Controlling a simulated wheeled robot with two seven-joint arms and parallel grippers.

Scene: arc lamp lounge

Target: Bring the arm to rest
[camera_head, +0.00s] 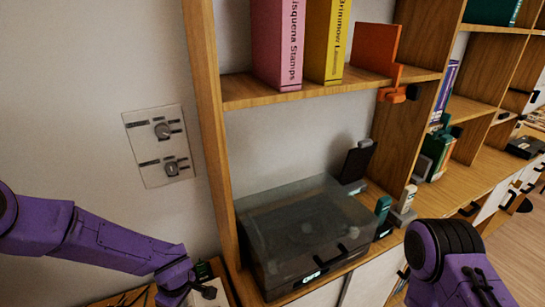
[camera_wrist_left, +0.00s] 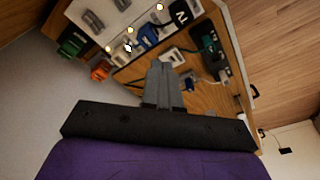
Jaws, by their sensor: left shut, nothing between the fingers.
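My left arm (camera_head: 100,240) is purple and comes in from the left in the head view. My left gripper (camera_head: 207,292) is at the bottom of that view, low in front of the shelf's left side. In the left wrist view its two grey fingers (camera_wrist_left: 163,82) are together, with nothing between them. They point over a wooden surface (camera_wrist_left: 205,105) holding small items, and I cannot tell whether they touch it. My right arm (camera_head: 445,255) shows at the lower right of the head view. Its gripper is out of the picture.
A wooden shelf unit (camera_head: 205,100) holds a pink binder (camera_head: 277,45), a yellow binder (camera_head: 327,40) and a dark lidded turntable-like box (camera_head: 305,225). A switch panel (camera_head: 160,145) is on the wall. Small devices (camera_wrist_left: 180,15) lie near my left fingers.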

